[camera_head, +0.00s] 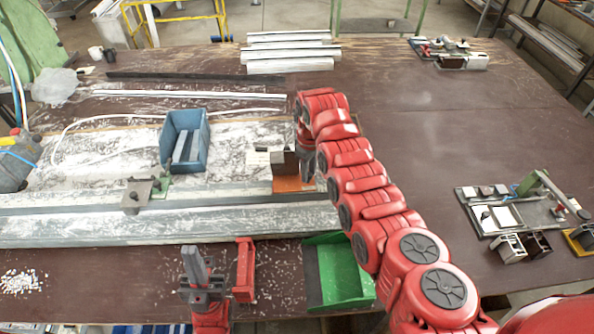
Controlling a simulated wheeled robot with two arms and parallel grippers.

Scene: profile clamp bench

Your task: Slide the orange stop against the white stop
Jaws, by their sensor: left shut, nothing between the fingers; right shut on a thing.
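The orange stop (293,185), an orange plate with a dark brown block on top, sits on the grey profile rail at the right part of the bench. A whitish flat piece (257,158), probably the white stop, lies just left of and behind it; I cannot tell whether they touch. My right gripper (307,172) comes down at the right side of the orange stop and is shut on it; its fingertips are mostly hidden by the arm. My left gripper (194,264) is shut and empty in front of the rail, its grey fingers apart from both stops.
A grey block (135,196) and green piece (161,187) stand on the rail's left part. A blue bin (186,140) stands behind the rail. A red upright piece (244,268) and green tray (338,272) are in front. The brown tabletop right of my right arm has free room.

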